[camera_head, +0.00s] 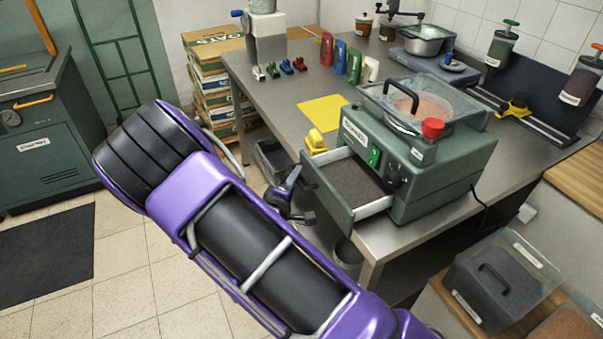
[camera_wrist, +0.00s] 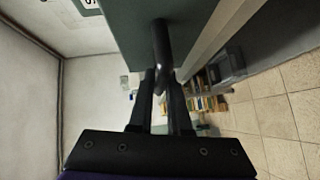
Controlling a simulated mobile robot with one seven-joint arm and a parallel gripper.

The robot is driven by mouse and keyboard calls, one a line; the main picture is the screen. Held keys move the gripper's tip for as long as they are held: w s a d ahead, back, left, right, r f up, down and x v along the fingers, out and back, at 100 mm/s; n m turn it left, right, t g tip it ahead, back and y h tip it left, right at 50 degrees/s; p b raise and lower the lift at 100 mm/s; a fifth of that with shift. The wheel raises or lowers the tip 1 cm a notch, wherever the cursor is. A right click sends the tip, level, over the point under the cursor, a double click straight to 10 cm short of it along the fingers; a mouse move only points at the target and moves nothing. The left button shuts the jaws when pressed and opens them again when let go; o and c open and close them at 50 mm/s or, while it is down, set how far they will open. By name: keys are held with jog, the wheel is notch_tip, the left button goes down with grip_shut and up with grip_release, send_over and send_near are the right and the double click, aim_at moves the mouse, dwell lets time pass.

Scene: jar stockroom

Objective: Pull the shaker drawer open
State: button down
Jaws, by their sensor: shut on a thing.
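The green shaker (camera_head: 430,165) stands on the steel table, with a clear tray and lid on top. Its drawer (camera_head: 340,190) is pulled out toward the front left, showing a dark inside between pale side walls. My gripper (camera_head: 290,195) is at the drawer's front, to its left in the head view. In the wrist view the gripper (camera_wrist: 165,85) has its two black fingers closed about the dark bar handle (camera_wrist: 160,45) on the green drawer front (camera_wrist: 130,30). The handle is largely hidden in the head view.
A grey bin (camera_head: 270,155) sits below the table's left edge. Clear tubs (camera_head: 500,275) stand at the lower right. Tiled floor (camera_head: 130,270) is open at left.

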jog(key=c, duration=0.9)
grip_release()
jog(key=shift+o, duration=0.2)
jog(key=p+v, duration=0.1)
jog(key=v, duration=1.6)
jog(key=shift+s, duration=0.2)
jog(key=shift+r, duration=0.1)
